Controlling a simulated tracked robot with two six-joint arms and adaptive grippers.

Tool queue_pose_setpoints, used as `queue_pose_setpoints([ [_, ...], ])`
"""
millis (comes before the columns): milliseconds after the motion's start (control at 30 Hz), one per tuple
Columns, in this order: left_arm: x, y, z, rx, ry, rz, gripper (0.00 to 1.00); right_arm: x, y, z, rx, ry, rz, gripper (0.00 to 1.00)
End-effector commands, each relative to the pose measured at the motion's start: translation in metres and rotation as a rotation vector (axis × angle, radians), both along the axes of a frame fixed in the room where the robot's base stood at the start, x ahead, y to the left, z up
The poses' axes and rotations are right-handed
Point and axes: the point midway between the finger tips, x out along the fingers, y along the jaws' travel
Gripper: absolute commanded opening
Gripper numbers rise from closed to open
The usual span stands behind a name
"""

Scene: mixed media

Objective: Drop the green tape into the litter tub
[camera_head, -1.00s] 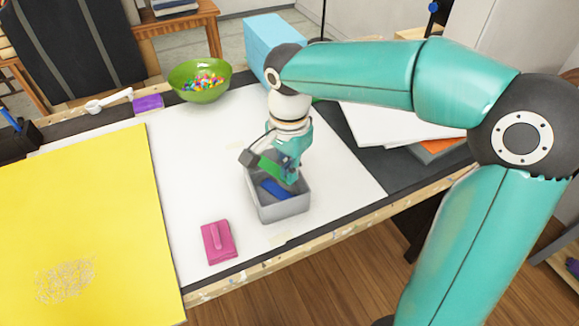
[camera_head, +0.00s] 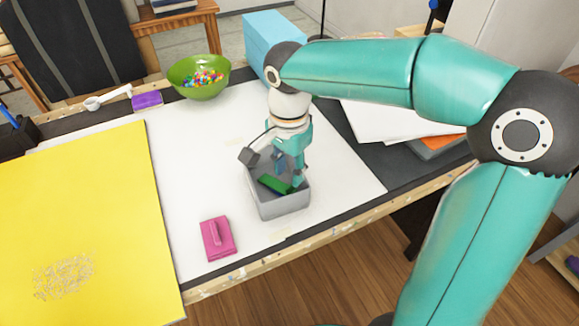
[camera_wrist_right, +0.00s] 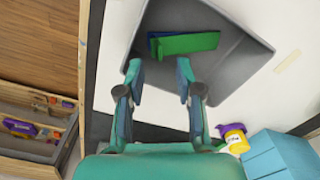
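The green tape (camera_head: 273,184) lies in the grey litter tub (camera_head: 284,208). In the right wrist view the green tape (camera_wrist_right: 188,43) rests over a blue item (camera_wrist_right: 154,44) at the tub's bottom, and the tub's wall (camera_wrist_right: 248,62) shows around them. My right gripper (camera_head: 291,176) is over the tub, apart from the tape. In the right wrist view my right gripper's fingers (camera_wrist_right: 160,75) are spread with nothing between them. My left gripper is not in view.
A pink block (camera_head: 217,238) lies on the white sheet left of the tub. A yellow board (camera_head: 80,210) covers the left side. A green bowl (camera_head: 199,90) with colourful pieces and a light blue box (camera_head: 268,42) stand behind.

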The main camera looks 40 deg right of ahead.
Motion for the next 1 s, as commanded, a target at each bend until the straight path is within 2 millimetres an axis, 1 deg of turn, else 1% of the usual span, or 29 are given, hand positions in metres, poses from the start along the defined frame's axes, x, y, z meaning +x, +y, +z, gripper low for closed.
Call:
queue_pose_setpoints([
  [367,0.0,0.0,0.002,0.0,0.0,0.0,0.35,0.0,0.0,0.002,0.0,0.0,0.0,0.35],
  [800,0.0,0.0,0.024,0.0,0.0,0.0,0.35,0.0,0.0,0.028,0.0,0.0,0.0,0.35],
  [1000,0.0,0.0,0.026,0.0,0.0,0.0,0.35,0.0,0.0,0.031,0.0,0.0,0.0,0.35],
])
